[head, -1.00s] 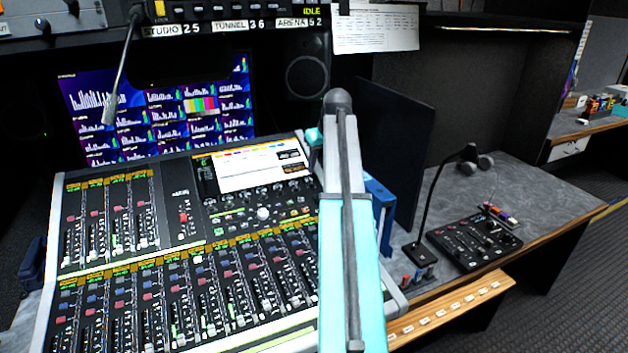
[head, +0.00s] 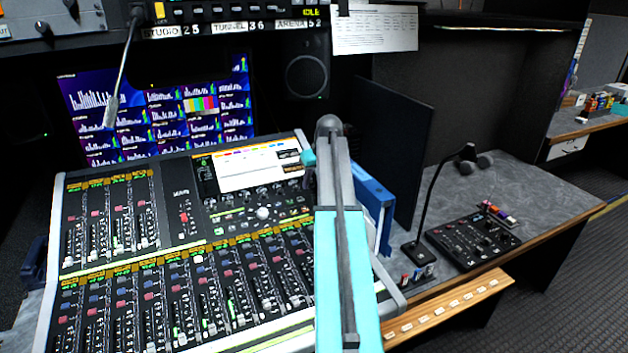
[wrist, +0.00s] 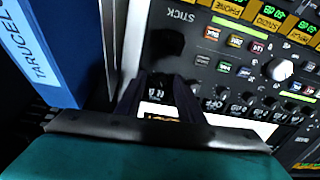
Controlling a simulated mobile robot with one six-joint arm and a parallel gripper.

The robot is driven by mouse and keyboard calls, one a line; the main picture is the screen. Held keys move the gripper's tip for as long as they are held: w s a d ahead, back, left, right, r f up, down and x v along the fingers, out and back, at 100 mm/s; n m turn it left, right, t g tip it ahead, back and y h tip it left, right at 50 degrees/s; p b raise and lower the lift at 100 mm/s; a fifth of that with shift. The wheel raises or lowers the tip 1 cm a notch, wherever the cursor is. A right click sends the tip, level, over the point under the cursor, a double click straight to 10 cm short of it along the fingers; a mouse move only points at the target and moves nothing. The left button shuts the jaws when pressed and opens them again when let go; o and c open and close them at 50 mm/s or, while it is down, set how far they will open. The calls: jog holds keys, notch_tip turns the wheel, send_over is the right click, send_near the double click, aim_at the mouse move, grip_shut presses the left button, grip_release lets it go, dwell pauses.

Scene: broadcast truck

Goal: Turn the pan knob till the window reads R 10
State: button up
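The mixing console (head: 180,255) fills the lower left of the head view, with rows of small knobs, buttons and faders. A larger white knob (head: 263,213) stands right of its middle and also shows in the wrist view (wrist: 280,69). I cannot tell which knob is the pan knob, and no window reading R 10 is legible. In the wrist view my gripper (wrist: 159,82) has two dark fingers apart, with nothing seen between them. It is over the console's upper right edge, left of the white knob, beside a dark patch under the word STICK. In the head view my arm largely hides it.
A blue binder (head: 373,195) labelled TARUCELO stands right of the console, close to my gripper in the wrist view (wrist: 45,50). A dark panel (head: 395,150), gooseneck microphone (head: 440,200) and small control box (head: 473,240) are further right.

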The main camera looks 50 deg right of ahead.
grip_shut()
jog(key=shift+d, duration=0.1)
jog(key=shift+m, duration=0.4)
jog(key=shift+r+m+p, duration=0.1)
jog(key=shift+m+p, duration=0.25)
jog(key=shift+m, duration=0.15)
jog(key=shift+m+p, duration=0.6)
jog(key=shift+m, duration=1.4)
